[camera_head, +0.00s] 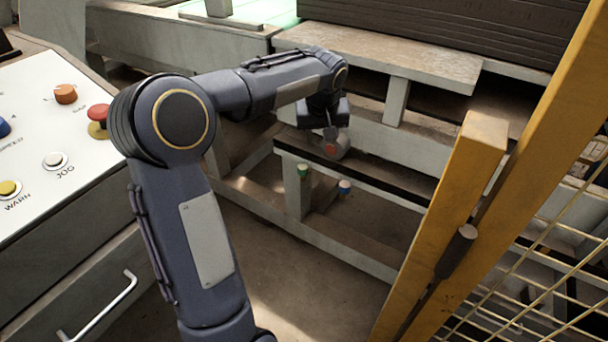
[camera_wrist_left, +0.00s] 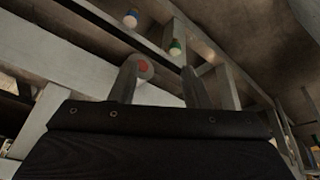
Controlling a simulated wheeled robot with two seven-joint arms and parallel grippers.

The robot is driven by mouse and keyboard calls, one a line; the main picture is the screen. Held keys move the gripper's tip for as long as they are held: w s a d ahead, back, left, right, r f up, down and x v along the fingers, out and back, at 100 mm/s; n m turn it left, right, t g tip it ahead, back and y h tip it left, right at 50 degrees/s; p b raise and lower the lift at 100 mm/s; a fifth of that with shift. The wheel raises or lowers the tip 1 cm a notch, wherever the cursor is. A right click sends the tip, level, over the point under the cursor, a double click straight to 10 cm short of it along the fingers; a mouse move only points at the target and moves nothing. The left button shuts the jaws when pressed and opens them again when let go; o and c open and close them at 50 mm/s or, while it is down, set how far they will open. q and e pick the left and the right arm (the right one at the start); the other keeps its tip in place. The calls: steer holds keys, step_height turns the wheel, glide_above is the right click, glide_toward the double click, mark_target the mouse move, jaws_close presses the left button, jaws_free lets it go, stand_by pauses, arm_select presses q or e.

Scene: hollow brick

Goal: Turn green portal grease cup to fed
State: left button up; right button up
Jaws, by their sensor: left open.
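The green grease cup (camera_head: 303,170) is a small green-topped cap with a pale base on the grey lower frame. It also shows in the left wrist view (camera_wrist_left: 176,47), beyond and slightly right of the gap between the fingers. My left gripper (camera_head: 331,134) is at the frame, above and right of the green cup in the head view. In the left wrist view the left gripper (camera_wrist_left: 158,72) is open, with nothing clearly held. The cup's markings are too small to read. My right gripper is not in view.
A blue-topped cup (camera_head: 345,186) sits near the green one. A pale round part with a red face (camera_head: 331,150) is close by the left finger. A yellow post (camera_head: 455,190) and mesh guard stand right. A control panel (camera_head: 35,130) is left.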

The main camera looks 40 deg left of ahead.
arm_select(q)
steer(key=w+a+f+n+g+y+b, duration=0.1)
steer(key=w+a+f+n+b, duration=0.1)
steer(key=w+a+f, duration=0.3)
steer(key=w+a+f+n+b, duration=0.1)
steer(key=w+a+f+n, duration=0.2)
steer(key=f, duration=0.4)
steer(key=n+g+y+b, duration=0.1)
steer(key=b, duration=0.1)
glide_toward(303, 167)
steer(key=f, duration=0.1)
steer(key=x, duration=0.8)
steer(key=shift+w+a+r, duration=0.1)
steer(key=shift+a, duration=0.1)
steer(key=c, duration=0.7)
